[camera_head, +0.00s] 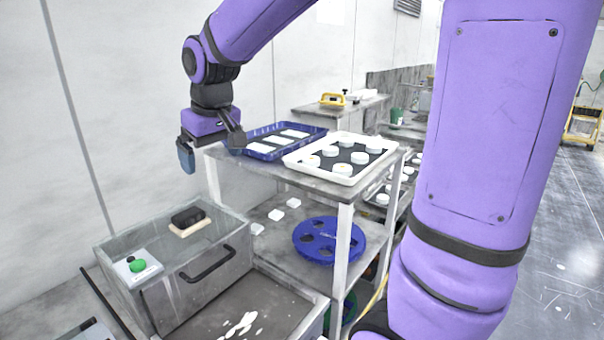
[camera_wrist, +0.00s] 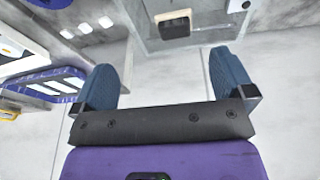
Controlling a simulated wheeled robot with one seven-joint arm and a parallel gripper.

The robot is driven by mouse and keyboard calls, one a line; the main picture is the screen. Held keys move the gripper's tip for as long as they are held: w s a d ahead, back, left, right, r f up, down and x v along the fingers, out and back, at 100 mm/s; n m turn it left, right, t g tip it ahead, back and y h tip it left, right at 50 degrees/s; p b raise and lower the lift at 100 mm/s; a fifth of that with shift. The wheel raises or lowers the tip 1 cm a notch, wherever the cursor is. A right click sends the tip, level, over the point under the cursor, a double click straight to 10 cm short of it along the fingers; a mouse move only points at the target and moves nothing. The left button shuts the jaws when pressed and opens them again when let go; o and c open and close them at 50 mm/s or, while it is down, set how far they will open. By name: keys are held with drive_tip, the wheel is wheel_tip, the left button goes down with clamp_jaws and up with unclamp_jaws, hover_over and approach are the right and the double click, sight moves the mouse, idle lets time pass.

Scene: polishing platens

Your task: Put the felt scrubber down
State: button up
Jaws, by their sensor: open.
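The felt scrubber, a black block on a pale tan pad (camera_head: 188,220), rests on the clear-topped grey box at the lower left. It also shows near the top of the wrist view (camera_wrist: 174,24), apart from the fingers. My gripper (camera_head: 187,158) is up beside the left end of the shelf table, above and behind the box. In the wrist view my gripper (camera_wrist: 164,78) has its two blue fingers wide apart with nothing between them.
The grey box (camera_head: 215,272) carries a green button (camera_head: 137,265) and a dark handle. A blue tray (camera_head: 262,154) and a white tray of white pucks (camera_head: 290,160) stand on the upper shelf near my gripper. A blue disc (camera_head: 318,258) lies on the lower shelf.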

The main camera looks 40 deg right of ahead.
drive_tip(key=s+d+r+t, duration=0.1)
drive_tip(key=s+d, duration=0.1)
drive_tip(key=s, duration=0.9)
drive_tip(key=s+d+r+m+t, duration=0.1)
drive_tip(key=s, duration=1)
drive_tip(key=shift+d+m, duration=0.3)
drive_tip(key=shift+d, duration=0.05)
